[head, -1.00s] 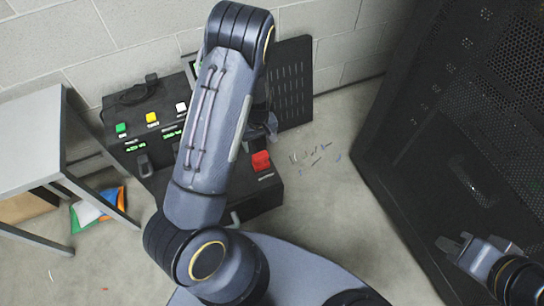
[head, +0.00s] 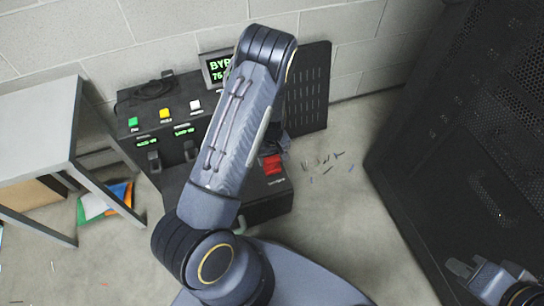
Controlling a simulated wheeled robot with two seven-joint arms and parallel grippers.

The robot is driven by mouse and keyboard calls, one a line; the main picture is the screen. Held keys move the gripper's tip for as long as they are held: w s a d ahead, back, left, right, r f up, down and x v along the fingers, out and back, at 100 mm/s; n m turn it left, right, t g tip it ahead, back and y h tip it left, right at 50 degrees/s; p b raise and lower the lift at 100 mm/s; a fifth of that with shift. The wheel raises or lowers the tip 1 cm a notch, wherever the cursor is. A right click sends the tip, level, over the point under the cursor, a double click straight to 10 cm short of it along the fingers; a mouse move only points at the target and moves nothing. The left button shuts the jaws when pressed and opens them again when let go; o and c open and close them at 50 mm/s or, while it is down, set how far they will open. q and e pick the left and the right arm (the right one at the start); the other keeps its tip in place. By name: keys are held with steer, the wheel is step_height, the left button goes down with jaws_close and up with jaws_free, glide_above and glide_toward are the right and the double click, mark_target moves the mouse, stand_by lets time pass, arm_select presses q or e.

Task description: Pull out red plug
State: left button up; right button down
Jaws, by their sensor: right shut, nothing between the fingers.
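The red plug (head: 273,165) is a small red block on top of the low front part of the black console (head: 262,205), right of my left arm. My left gripper (head: 274,149) is mostly hidden behind my own forearm; its dark end shows just behind and above the plug, very close to it. I cannot tell whether it touches the plug or how its fingers stand. My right gripper (head: 480,274) is at the lower right, shut and empty, in front of the dark cabinet and far from the plug.
The console carries green, yellow and white buttons (head: 164,114), levers and a lit display (head: 217,67), partly covered by my arm. A grey table (head: 38,125) stands left. A tall perforated cabinet (head: 455,150) stands right. Small scraps (head: 322,163) lie on open floor between.

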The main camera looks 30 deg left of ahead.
mark_target(272, 159)
arm_select(q)
steer(key=c, duration=1)
step_height(272, 159, up, 4)
steer(key=p, duration=0.2)
steer(key=shift+f+p, duration=0.15)
steer(key=shift+p, duration=0.25)
steer(key=shift+f, duration=0.15)
steer(key=o, duration=1.4)
step_height(272, 159, up, 8)
steer(key=shift+p, duration=1.25)
